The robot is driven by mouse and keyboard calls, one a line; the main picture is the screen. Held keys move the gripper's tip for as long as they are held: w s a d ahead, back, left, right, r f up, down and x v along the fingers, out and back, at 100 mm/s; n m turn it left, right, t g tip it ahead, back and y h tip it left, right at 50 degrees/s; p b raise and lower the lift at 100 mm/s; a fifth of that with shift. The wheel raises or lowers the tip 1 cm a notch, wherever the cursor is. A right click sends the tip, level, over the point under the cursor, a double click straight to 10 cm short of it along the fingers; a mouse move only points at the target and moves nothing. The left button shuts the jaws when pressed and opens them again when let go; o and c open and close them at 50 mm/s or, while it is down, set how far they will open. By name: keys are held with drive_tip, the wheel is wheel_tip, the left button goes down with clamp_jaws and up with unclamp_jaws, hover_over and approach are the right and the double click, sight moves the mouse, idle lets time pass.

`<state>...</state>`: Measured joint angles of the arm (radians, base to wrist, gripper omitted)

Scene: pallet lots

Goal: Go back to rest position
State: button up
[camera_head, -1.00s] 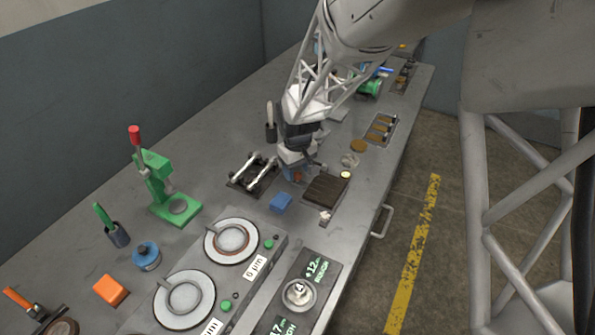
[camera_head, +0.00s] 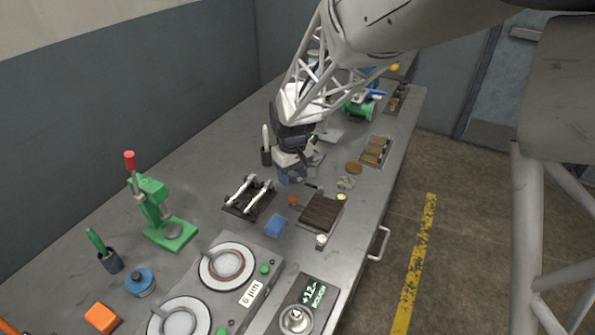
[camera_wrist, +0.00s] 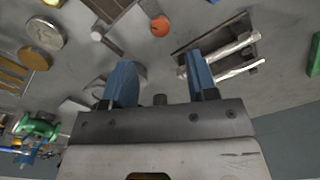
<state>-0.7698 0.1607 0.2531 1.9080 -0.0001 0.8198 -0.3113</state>
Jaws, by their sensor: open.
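My gripper (camera_head: 291,177) hangs above the grey bench, between the black rack with silver rollers and the dark slatted pad. In the wrist view its two blue fingers (camera_wrist: 160,80) are apart with nothing between them. A small orange-red ball (camera_wrist: 160,26) lies beyond the fingertips in the wrist view; it also shows just below the gripper in the head view (camera_head: 293,200). The arm above the gripper hides part of the bench behind it.
Close by are the roller rack (camera_head: 249,196), the slatted pad (camera_head: 320,213) and a blue block (camera_head: 276,226). A green press (camera_head: 160,213) stands at left. Round plates (camera_head: 226,266) lie in front. A green device (camera_head: 360,108) stands at the back. The floor at right is clear.

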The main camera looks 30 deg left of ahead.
drive_tip(key=s+d+r+m, duration=0.15)
drive_tip(key=d+r, duration=0.35)
drive_tip(key=d, duration=0.5)
drive_tip(key=s+d+r+m+t, duration=0.1)
drive_tip(key=d+r+m, duration=0.25)
drive_tip(key=d, duration=0.65)
drive_tip(key=s+d+r+m, duration=0.1)
drive_tip(key=d+r, duration=0.4)
drive_tip(key=d, duration=0.5)
drive_tip(key=s+d+r+m+t, duration=0.1)
drive_tip(key=s+d+m, duration=0.5)
drive_tip(key=s+d, duration=1.3)
drive_tip(key=shift+d+r+m+t, duration=0.3)
drive_tip(key=shift+d+r, duration=0.4)
drive_tip(key=shift+d, duration=0.2)
